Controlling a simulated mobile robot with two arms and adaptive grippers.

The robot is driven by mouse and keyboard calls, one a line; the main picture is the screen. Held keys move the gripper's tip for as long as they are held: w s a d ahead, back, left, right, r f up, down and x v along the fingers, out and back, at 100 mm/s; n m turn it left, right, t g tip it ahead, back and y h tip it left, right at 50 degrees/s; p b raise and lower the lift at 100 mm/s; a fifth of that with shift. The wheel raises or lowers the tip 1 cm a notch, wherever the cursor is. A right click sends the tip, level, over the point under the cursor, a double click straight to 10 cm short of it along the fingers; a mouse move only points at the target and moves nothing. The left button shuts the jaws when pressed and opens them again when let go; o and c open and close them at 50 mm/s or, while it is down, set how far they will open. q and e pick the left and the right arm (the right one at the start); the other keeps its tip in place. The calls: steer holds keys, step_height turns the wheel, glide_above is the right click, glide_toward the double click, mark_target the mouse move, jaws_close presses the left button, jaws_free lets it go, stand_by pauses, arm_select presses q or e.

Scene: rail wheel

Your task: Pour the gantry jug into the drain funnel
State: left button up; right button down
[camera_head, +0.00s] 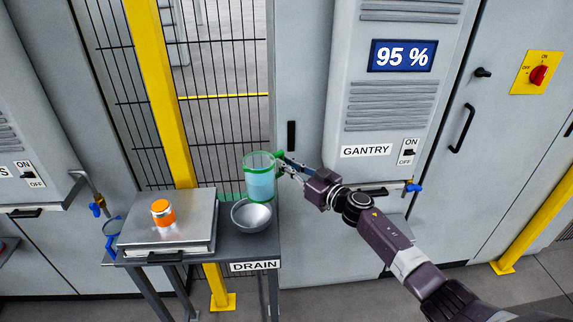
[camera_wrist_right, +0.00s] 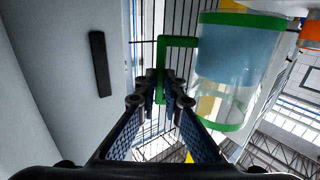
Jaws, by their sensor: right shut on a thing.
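The clear jug (camera_head: 260,178) has a green rim and handle and holds light blue liquid. It looks upright in the head view. My right gripper (camera_head: 283,168) is shut on its green handle and holds it from the right. In the right wrist view the jug (camera_wrist_right: 236,75) is at the right, and my right gripper (camera_wrist_right: 163,90) closes on the handle. The drain funnel (camera_head: 251,218), a silver bowl, is on the table marked DRAIN, just below the jug. The jug's base overlaps the funnel's back rim in the picture; I cannot tell the gap. My left gripper is out of view.
A steel scale-like box (camera_head: 190,222) on the dark drain table (camera_head: 262,249) carries an orange-banded container (camera_head: 162,212). A blue-handled jug (camera_head: 112,236) is at the table's left end. The GANTRY dispenser (camera_head: 350,110) with a blue tap (camera_head: 413,187) reads 95 %. A yellow post (camera_head: 155,90) stands behind.

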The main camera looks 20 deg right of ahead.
steer(key=shift+s+d+r+n, duration=0.1)
steer(key=shift+d+r+n, duration=0.15)
steer(key=shift+n, duration=0.5)
steer(key=shift+s+d+r+n, duration=0.15)
steer(key=shift+d+n, duration=0.1)
steer(key=shift+n, duration=0.5)
steer(key=shift+w, duration=0.1)
